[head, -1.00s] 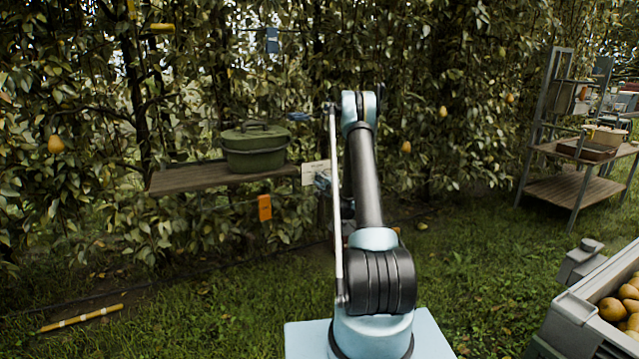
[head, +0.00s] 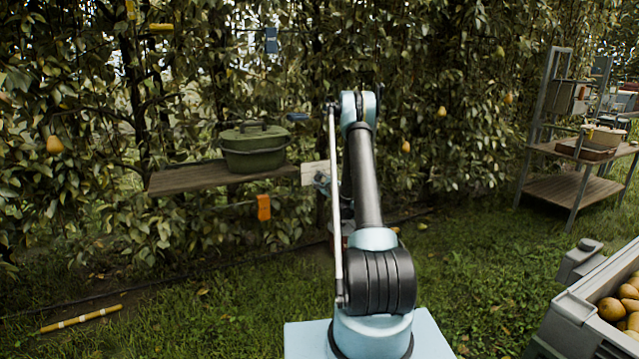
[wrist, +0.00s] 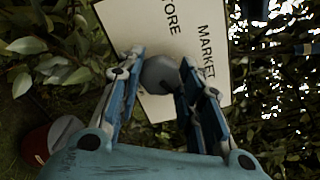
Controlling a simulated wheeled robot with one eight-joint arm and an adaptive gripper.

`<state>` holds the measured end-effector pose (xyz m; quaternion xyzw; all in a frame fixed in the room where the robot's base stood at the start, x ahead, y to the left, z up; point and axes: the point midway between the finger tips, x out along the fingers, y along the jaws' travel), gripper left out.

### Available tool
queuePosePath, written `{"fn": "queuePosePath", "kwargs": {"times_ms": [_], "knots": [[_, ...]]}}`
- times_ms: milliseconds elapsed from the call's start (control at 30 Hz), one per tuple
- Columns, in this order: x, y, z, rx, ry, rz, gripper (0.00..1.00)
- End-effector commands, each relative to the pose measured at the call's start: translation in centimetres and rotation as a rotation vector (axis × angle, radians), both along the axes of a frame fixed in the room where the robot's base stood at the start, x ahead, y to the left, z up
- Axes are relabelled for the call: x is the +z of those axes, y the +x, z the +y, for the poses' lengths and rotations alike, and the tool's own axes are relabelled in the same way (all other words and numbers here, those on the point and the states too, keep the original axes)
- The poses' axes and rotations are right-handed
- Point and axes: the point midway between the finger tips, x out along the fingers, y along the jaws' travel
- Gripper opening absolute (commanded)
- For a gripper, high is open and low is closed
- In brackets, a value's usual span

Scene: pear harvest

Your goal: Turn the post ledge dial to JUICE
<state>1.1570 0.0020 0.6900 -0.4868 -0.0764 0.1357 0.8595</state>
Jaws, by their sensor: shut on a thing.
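The dial's white panel (wrist: 116,22) fills the upper middle of the wrist view, tilted. Its lettering reads MARKET and part of a word ending in TORE; no JUICE label is visible. The grey round dial knob (wrist: 160,74) stands out from the panel. My gripper (wrist: 162,62) is shut on the knob, one blue finger on each side. Where the knob points cannot be told. In the head view the panel (head: 310,173) shows at the right end of the wooden ledge (head: 190,178); my arm hides most of the gripper there.
A green lidded pot (head: 254,150) stands on the ledge. An orange tag (head: 263,207) hangs below. Leaves surround the panel. A red container (wrist: 40,146) shows low left in the wrist view. A crate of pears (head: 572,308) stands at right, a shelf rack (head: 570,188) behind.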

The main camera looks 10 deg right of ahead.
Motion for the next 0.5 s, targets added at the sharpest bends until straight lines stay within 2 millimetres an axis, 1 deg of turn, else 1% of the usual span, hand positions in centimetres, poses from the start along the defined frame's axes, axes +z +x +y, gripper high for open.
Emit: {"fn": "queuePosePath", "kwargs": {"times_ms": [233, 267, 300, 333, 500], "knots": [[-0.03, 0.02, 0.27, 0.004, -0.001, -0.001, 0.1], [-0.04, 0.01, 0.29, 0.004, -0.001, -0.001, 0.4], [-0.03, 0.02, 0.27, 0.004, -0.001, -0.001, 0.49], [-0.03, 0.01, 0.26, 0.004, -0.001, -0.001, 0.54], [0.0, 0.01, 0.21, 0.004, -0.001, 0.0, 0.54]]}}
